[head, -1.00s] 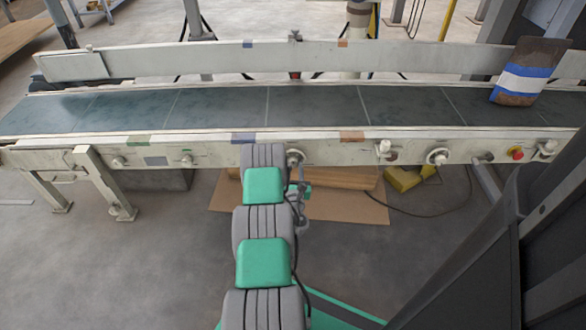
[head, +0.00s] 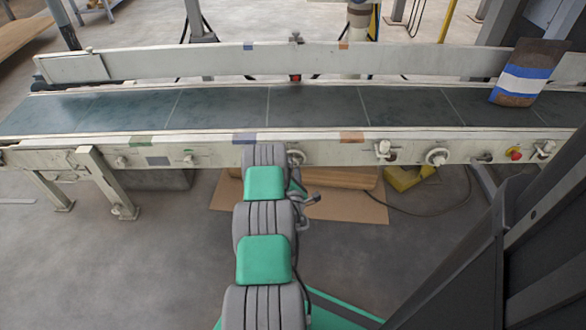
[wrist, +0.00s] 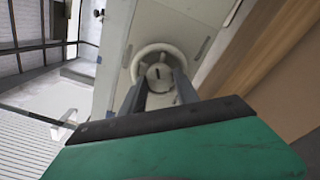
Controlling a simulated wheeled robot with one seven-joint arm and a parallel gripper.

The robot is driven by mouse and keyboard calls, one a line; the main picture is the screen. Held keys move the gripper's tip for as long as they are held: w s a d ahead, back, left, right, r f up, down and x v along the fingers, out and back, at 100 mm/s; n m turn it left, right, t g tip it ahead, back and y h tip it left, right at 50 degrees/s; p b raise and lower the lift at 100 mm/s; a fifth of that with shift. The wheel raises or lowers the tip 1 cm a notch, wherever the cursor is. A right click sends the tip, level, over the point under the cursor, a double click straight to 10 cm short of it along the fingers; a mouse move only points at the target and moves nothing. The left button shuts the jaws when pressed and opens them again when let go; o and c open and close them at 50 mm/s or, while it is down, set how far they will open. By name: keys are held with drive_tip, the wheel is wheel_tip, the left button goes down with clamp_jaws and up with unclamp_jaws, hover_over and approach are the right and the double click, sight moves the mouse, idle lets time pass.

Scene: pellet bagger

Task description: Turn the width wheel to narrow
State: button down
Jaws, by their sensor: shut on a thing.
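The width wheel is a cream round wheel (wrist: 147,52) with a slotted hub, on the machine's pale side in the wrist view. The two dark fingers of my gripper (wrist: 159,79) reach onto its lower part, one each side of the hub, and are shut on it. In the head view a small part of a round fitting (head: 297,156) shows beside my arm on the front rail; my arm hides most of that spot. A long pale guide rail (head: 200,62) runs along the belt's far side.
The dark green belt (head: 310,105) crosses the view. A brown bag with blue and white bands (head: 524,72) is at its right end. A second wheel (head: 437,157) and a red button (head: 514,153) sit on the front rail. Cardboard (head: 345,208) lies on the floor below.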

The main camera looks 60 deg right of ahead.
drive_tip(key=m, duration=0.4)
drive_tip(key=shift+s+d+r+m, duration=0.1)
drive_tip(key=shift+s+d+m, duration=0.05)
drive_tip(key=shift+m, duration=0.25)
drive_tip(key=m, duration=0.4)
drive_tip(key=shift+m+p, duration=0.3)
drive_tip(key=shift+p, duration=0.1)
drive_tip(key=m, duration=0.4)
drive_tip(key=shift+r+m, duration=0.1)
drive_tip(key=shift+m, duration=0.2)
drive_tip(key=m, duration=0.4)
drive_tip(key=shift+m, duration=0.4)
drive_tip(key=shift+d+r, duration=0.1)
drive_tip(key=c, duration=0.9)
unclamp_jaws()
drive_tip(key=shift+p, duration=0.65)
